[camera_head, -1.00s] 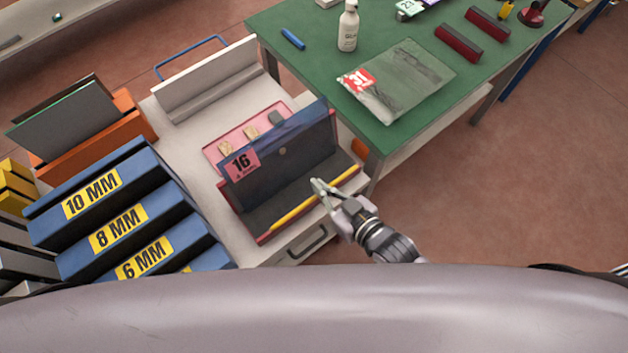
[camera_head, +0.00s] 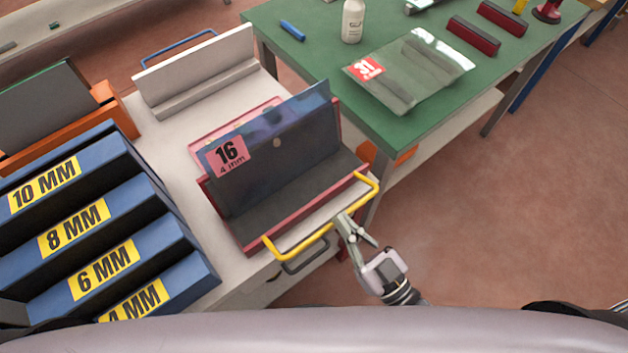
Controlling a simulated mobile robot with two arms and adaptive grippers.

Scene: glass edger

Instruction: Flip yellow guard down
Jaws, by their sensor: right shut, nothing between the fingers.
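The yellow guard (camera_head: 302,248) is a thin bent bar on the front of the red-edged holder (camera_head: 305,209). Its two ends meet the holder's front corners, and its long bar hangs out beyond the front edge. A dark glass pane (camera_head: 300,140) with a pink "16" label leans upright in the holder. My right gripper (camera_head: 356,231) is just in front of the guard's long bar, towards its right part. It is shut and holds nothing; whether it touches the bar I cannot tell. My left gripper is not in view.
A blue rack (camera_head: 195,277) with yellow thickness labels stands at the left. A green table (camera_head: 312,62) at the back right carries a bottle, a bagged sheet and dark red blocks. A dark cart handle (camera_head: 305,262) sits below the guard. Open floor lies to the right.

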